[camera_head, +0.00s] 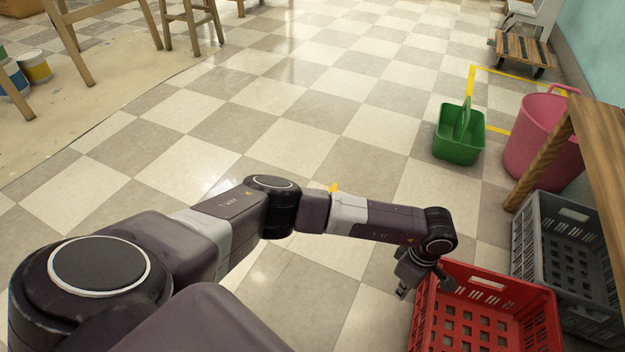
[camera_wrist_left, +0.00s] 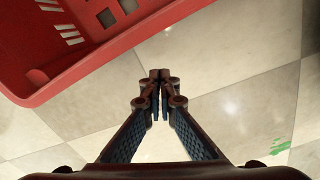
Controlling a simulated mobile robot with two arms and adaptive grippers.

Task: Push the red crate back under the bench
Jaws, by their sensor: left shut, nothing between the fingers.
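The red crate (camera_head: 516,297) stands on the floor at the bottom right of the head view, cut off by the lower edge. It is empty as far as I see, and out in front of the wooden bench (camera_head: 600,150). My left gripper (camera_head: 424,287) points down by the crate's far left corner, on the outer side. In the left wrist view my left gripper (camera_wrist_left: 158,76) is shut and empty, and the crate's red wall (camera_wrist_left: 118,48) is at the upper left, with floor around the fingertips. I cannot tell whether they touch. My right gripper is out of view.
A grey crate (camera_head: 527,243) stands by the bench, beside the red crate. A pink bucket (camera_head: 535,140) and a green caddy (camera_head: 458,150) stand farther back near yellow floor tape (camera_head: 520,78). The checkered floor left of the red crate is clear.

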